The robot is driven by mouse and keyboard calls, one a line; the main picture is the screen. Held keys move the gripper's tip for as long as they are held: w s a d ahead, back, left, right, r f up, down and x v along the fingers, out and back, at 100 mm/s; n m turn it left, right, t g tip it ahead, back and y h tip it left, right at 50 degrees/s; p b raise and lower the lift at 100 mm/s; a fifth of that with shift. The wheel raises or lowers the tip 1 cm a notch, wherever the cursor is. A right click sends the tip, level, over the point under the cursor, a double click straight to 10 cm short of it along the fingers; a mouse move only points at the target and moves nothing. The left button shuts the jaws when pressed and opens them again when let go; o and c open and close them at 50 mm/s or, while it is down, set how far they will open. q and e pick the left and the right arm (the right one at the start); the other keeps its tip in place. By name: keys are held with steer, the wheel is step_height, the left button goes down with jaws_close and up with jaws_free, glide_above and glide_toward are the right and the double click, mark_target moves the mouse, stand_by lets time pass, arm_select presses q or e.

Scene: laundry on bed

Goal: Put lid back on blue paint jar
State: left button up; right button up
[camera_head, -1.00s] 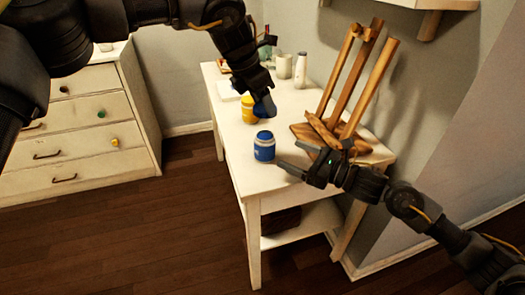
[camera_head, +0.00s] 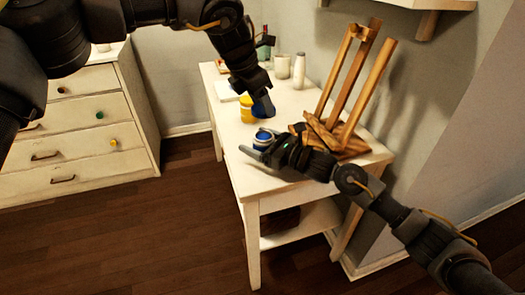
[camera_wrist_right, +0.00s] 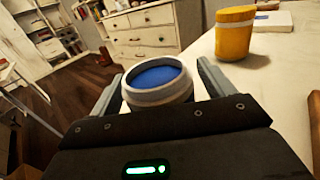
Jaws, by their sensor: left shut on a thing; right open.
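The blue paint jar (camera_head: 262,140) stands upright near the front of the white table, partly hidden by my right gripper (camera_head: 260,150). In the right wrist view the open jar (camera_wrist_right: 158,92) shows a pale rim and blue paint inside. The right gripper's fingers are open on either side of it. My left gripper (camera_head: 260,92) is above the table, farther back than the jar. It is shut on the blue lid (camera_head: 264,107), which is held tilted beside the yellow jar and apart from the blue jar.
A yellow jar (camera_head: 247,108) stands behind the blue jar; it also shows in the right wrist view (camera_wrist_right: 235,34). A wooden easel (camera_head: 345,85) stands at the table's right. White bottles (camera_head: 299,70) stand at the back. A white dresser (camera_head: 80,125) is at left.

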steer(key=shift+c, duration=0.4)
steer(key=c, duration=1.4)
arm_select(q)
glide_above(266, 137)
steer(key=a, duration=0.1)
steer(key=shift+s+a+f, duration=0.1)
steer(key=shift+s+f, duration=0.1)
steer(key=shift+f, duration=1.05)
steer(key=shift+s+a+f, duration=0.1)
steer(key=shift+s+f, duration=0.1)
steer(key=shift+f, duration=1)
steer(key=shift+f, duration=0.15)
steer(key=shift+f, duration=0.75)
steer(key=shift+f, duration=0.55)
